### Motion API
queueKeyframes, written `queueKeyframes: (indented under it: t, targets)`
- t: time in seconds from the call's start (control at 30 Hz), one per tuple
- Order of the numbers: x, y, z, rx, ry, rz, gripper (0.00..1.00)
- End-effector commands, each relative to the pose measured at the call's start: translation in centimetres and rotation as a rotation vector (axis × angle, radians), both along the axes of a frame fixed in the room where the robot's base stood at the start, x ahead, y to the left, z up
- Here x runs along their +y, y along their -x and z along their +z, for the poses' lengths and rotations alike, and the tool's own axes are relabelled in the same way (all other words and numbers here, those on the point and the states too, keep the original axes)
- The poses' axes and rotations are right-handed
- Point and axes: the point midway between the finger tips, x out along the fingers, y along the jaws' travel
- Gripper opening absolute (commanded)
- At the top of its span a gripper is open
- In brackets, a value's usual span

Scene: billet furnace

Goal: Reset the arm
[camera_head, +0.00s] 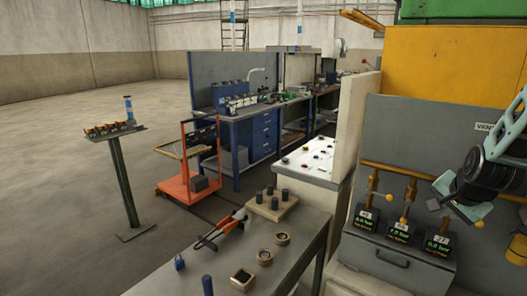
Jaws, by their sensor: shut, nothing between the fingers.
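My gripper (455,199) is at the right edge of the head view, at the end of my dark arm. It is in front of the grey valve panel (405,130), near the rightmost of the gauges. Its pale fingers are seen from the side and nothing shows held in them. The gripper is shut. It partly hides the upper right part of the panel's valves. I cannot tell whether it touches the panel.
Yellow-handled valves (374,187) with black gauges (364,219) line the panel. A grey table (217,266) with small parts stands at the front. A white button console (307,160), an orange cart (190,189) and a post stand (124,182) stand beyond.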

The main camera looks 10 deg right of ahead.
Motion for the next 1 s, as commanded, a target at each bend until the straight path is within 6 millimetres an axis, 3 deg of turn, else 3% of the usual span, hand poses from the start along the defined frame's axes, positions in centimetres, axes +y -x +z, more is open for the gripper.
queueKeyframes:
  t: [0.07, 0.17, 0.3, 0.47, 0.6, 0.7, 0.8, 1.0]
  targets:
    - [2.4, -0.8, -0.1, 0.020, -0.001, 0.075, 0.00]
    - [7.7, -1.9, -0.4, 0.072, 0.000, 0.249, 0.00]
    - [17.6, -1.7, -0.9, 0.177, 0.017, 0.587, 0.00]
    - [27.8, 1.8, -1.3, 0.299, 0.061, 0.984, 0.00]
    - [34.7, 6.9, -1.5, 0.404, 0.122, 1.329, 0.00]
    - [38.1, 11.0, -1.6, 0.473, 0.172, 1.554, 0.00]
    - [40.1, 14.6, -1.6, 0.531, 0.220, 1.735, 0.00]
    - [41.5, 18.5, -1.6, 0.596, 0.278, 1.927, 0.00]
